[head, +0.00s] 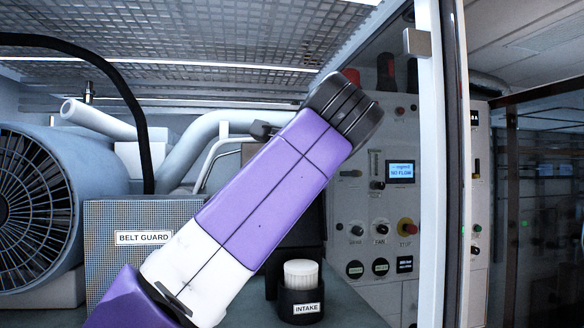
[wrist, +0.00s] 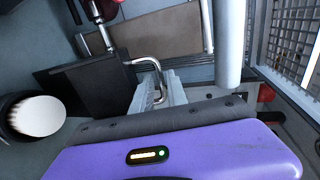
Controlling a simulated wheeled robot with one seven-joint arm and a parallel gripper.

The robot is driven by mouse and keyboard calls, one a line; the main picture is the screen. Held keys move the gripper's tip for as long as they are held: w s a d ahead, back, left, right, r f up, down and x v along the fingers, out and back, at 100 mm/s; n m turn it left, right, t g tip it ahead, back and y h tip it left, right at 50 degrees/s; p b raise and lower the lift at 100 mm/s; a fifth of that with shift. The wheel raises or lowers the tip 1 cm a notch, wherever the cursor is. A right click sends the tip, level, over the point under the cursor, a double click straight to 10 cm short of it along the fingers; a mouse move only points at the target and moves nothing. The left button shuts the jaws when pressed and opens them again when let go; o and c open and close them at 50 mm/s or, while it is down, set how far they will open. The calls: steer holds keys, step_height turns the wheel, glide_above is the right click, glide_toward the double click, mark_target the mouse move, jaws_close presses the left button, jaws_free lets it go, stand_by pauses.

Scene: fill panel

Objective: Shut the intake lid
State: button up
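In the wrist view a black box-like part (wrist: 88,88) carries a bent metal handle (wrist: 150,63). I cannot tell for sure whether this black part is the intake lid or its housing. My gripper (wrist: 161,92) shows as two pale ribbed fingers close together, with the handle's end between them, so it looks shut on the handle. In the head view my purple and white arm hides the gripper and most of the black part. A black cup labelled INTAKE (head: 300,305), with a white ribbed top (head: 301,273), stands beside it; it also shows in the wrist view (wrist: 37,115).
A belt guard box (head: 140,265) and a large fan housing (head: 75,170) stand at the left. Pale pipes (head: 215,130) run behind my arm. A control panel (head: 385,215) and a white frame post (head: 432,160) stand at the right. A mesh ceiling hangs above.

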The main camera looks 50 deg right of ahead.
steer(key=shift+x, duration=0.95)
steer(key=shift+c, duration=0.5)
jaws_close()
stand_by(0.3)
